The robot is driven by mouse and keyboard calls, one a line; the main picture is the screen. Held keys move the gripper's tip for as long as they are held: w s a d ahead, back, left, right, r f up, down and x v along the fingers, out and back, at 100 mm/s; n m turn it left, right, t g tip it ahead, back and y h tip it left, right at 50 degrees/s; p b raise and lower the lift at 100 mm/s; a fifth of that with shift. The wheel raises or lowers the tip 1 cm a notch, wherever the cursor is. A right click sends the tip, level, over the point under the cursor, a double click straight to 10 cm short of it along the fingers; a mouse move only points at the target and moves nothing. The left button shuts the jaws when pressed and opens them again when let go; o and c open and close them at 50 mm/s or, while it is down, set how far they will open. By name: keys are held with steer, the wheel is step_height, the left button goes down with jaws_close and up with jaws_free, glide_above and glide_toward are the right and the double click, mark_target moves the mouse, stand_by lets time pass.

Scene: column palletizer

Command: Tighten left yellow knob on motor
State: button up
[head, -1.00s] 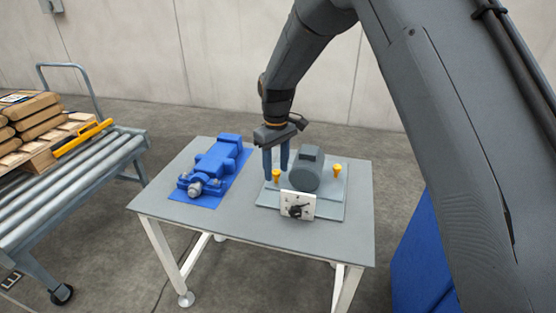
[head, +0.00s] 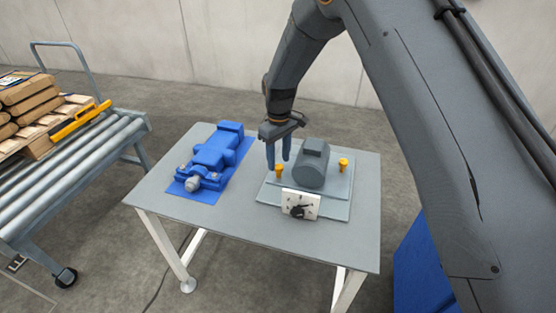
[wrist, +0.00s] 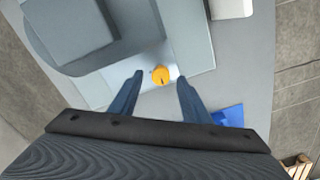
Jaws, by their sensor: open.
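The left yellow knob (head: 279,171) stands on the base plate at the left side of the grey motor (head: 312,164). My gripper (head: 278,161) is open and points down just above and behind this knob. In the wrist view the knob (wrist: 160,75) shows between and beyond the two open fingertips (wrist: 157,80), with nothing held. The right yellow knob (head: 343,164) stands on the other side of the motor. The motor (wrist: 75,30) also fills the upper left of the wrist view.
A white panel with a black dial (head: 300,204) stands at the plate's front edge. A blue machine part (head: 212,158) lies on a blue mat (head: 205,195) to the left. The table's (head: 250,235) front is clear. A roller conveyor (head: 90,145) with a loaded pallet stands farther left.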

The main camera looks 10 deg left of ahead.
steer(key=shift+a+f, duration=0.1)
steer(key=shift+f, duration=0.85)
steer(key=shift+c, duration=0.3)
steer(key=c, duration=1)
